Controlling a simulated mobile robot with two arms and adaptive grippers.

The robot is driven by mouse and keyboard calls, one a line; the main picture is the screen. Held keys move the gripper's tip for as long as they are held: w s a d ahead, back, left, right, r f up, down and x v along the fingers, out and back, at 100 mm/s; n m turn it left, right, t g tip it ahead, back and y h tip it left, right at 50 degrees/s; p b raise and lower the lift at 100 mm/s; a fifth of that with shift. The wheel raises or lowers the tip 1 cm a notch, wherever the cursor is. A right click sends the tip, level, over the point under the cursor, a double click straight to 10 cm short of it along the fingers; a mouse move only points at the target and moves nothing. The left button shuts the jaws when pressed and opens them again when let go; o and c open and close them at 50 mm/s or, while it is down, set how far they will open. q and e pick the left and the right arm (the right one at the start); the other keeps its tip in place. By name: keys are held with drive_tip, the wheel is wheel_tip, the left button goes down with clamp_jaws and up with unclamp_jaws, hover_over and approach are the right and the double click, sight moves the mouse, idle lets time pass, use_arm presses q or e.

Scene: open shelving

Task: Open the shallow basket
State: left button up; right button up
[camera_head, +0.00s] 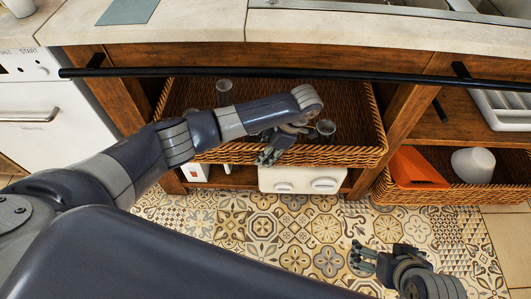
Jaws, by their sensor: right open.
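The shallow wicker basket (355,156) sits on the upper shelf under the counter, in the middle of the view. Its front rim stands out past the shelf opening, and its inside is partly visible. My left arm reaches across it from the left. My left gripper (267,158) is at the basket's front rim; the hand partly hides the rim, and I cannot tell whether the fingers hold it. My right gripper (360,256) is open and empty, low over the tiled floor, apart from the basket.
Glasses (325,127) stand in the basket. A black rail (300,74) runs along the counter front above it. A white appliance (300,179) sits below. Another wicker basket (440,194) at right holds an orange item (414,169) and a white bowl (472,164). The floor in front is clear.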

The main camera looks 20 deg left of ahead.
use_arm(q)
drive_tip(key=shift+a+f, duration=0.1)
drive_tip(key=shift+c, duration=0.3)
clamp_jaws()
